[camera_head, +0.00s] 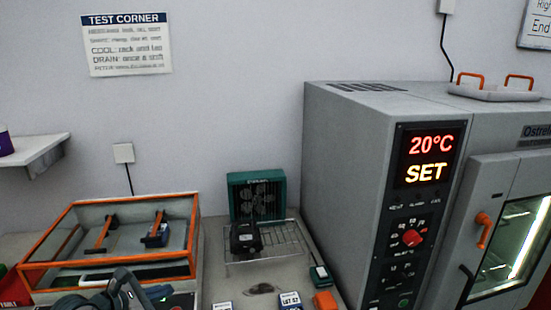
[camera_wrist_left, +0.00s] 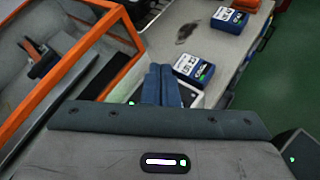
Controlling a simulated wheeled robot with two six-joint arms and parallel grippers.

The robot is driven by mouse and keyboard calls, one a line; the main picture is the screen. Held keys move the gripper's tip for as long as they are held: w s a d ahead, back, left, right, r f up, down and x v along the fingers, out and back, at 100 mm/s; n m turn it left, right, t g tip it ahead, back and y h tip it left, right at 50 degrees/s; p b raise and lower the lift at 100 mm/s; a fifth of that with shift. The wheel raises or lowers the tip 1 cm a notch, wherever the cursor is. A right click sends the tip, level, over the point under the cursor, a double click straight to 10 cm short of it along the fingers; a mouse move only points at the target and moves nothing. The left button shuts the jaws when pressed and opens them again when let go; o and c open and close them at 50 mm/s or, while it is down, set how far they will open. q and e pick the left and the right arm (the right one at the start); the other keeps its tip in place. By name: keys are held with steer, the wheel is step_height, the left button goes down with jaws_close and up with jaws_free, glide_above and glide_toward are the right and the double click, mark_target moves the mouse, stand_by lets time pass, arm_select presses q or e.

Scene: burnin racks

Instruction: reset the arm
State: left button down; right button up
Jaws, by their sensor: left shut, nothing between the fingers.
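My left gripper (camera_head: 124,288) shows at the bottom left of the head view, low in front of the orange-edged glass case. In the left wrist view its two blue-grey fingers (camera_wrist_left: 161,72) are together, with nothing between them. They point toward the bench top, close to a blue labelled box (camera_wrist_left: 194,68) in that picture. My right gripper is in neither view.
The orange-framed case (camera_head: 192,225) holds two tools. A green fan unit (camera_head: 240,180) and a wire rack (camera_head: 290,240) stand beside it. A grey oven (camera_head: 345,165) reading 20°C SET fills the right. Small boxes (camera_head: 290,300) lie along the bench front.

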arm_select(q)
steer(key=s+d+r+n+t+h, duration=0.4)
steer(key=d+r+n+t+h, duration=0.15)
steer(key=r+n, duration=0.2)
steer(key=s+a+r+n+t+y, duration=0.3)
steer(key=a+n+t+y, duration=0.4)
steer(key=n, duration=0.7)
steer(key=s+a+f+n+g+y, duration=0.35)
steer(key=f+n+y, duration=0.25)
steer(key=n, duration=0.3)
steer(key=s+a+f+n+g+y, duration=0.25)
steer(key=f+n+g+y, duration=0.3)
steer(key=n, duration=0.35)
steer(key=s+d+f+n+g+h, duration=0.3)
steer(key=s+d+f+g, duration=0.15)
steer(key=s+f, duration=0.45)
steer(key=s+d+f+n+g+h, duration=0.35)
steer(key=s+f+g, duration=0.25)
steer(key=s+f, duration=0.2)
step_height(320, 180, down, 30)
steer(key=a+g, duration=0.1)
steer(key=a, duration=0.1)
steer(key=s+a+f+g, duration=0.1)
steer(key=s+f, duration=1.7)
steer(key=s, duration=0.1)
steer(key=shift+f+g+y, duration=0.3)
steer(key=shift+y, duration=0.05)
